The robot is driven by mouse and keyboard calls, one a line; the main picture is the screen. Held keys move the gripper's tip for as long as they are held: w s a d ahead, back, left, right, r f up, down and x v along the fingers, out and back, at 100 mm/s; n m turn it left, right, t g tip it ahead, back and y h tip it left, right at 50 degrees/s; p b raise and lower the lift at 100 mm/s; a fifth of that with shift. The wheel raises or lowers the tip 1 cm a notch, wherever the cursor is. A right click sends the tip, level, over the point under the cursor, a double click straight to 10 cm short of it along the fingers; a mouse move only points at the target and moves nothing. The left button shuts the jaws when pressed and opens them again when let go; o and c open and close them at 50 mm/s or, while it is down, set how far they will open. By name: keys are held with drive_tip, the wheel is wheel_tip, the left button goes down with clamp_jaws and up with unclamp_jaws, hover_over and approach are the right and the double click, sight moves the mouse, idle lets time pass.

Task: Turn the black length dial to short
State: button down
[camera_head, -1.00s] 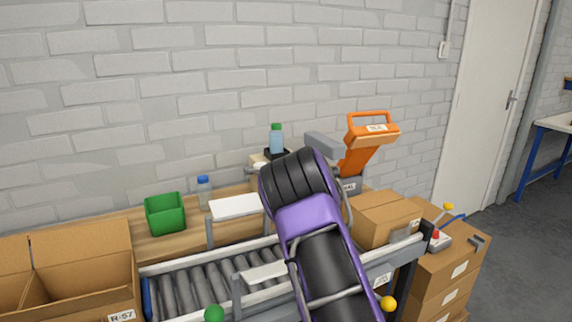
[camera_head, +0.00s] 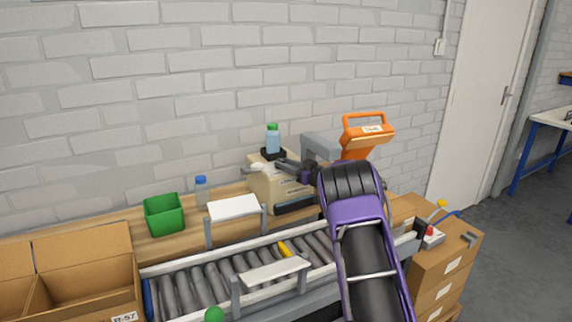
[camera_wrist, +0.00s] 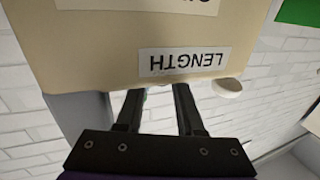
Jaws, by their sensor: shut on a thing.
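The beige machine (camera_head: 266,188) stands on the wooden bench; its side also fills the top of the wrist view (camera_wrist: 95,40). A label reading LENGTH (camera_wrist: 182,61) appears upside down there. My gripper (camera_head: 283,165) is at the machine's upper part, coming from the right. In the wrist view its two dark fingers (camera_wrist: 157,95) reach to the machine's edge beside the label, a gap between them. It is shut on the black length dial, which the fingers and the machine's edge hide; its setting cannot be read. A pale round knob (camera_wrist: 228,88) sits just right of the fingers.
A bottle with a green cap (camera_head: 273,140) stands on top of the machine, close to my gripper. An orange-handled device (camera_head: 366,138) stands behind my arm. A roller conveyor (camera_head: 200,285) runs in front. A green bin (camera_head: 164,214) and a small bottle (camera_head: 202,190) are left.

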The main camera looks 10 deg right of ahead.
drive_tip(key=c, duration=0.5)
unclamp_jaws()
drive_tip(key=shift+a, duration=0.1)
drive_tip(key=m+t+h+b, duration=0.1)
drive_tip(key=m+h+b, duration=0.1)
drive_tip(key=h, duration=0.1)
drive_tip(key=shift+s+a+f+t, duration=0.15)
drive_tip(key=shift+a+t, duration=0.1)
drive_tip(key=shift+t, duration=0.15)
drive_tip(key=m+h, duration=0.1)
drive_tip(key=m+t+h+b, duration=0.1)
drive_tip(key=h, duration=0.1)
drive_tip(key=shift+a, duration=0.25)
drive_tip(key=shift+s+a+m+t+h+b, duration=0.15)
drive_tip(key=shift+m+h+b, duration=0.1)
drive_tip(key=shift+m+h, duration=0.85)
drive_tip(key=shift+w+a+m+t+h+b, duration=0.15)
drive_tip(key=shift+m+h, duration=0.45)
drive_tip(key=shift+h, duration=0.9)
drive_tip(key=shift+s+a+m+h, duration=0.1)
drive_tip(key=shift+m+h, duration=0.6)
drive_tip(key=shift+h, duration=0.3)
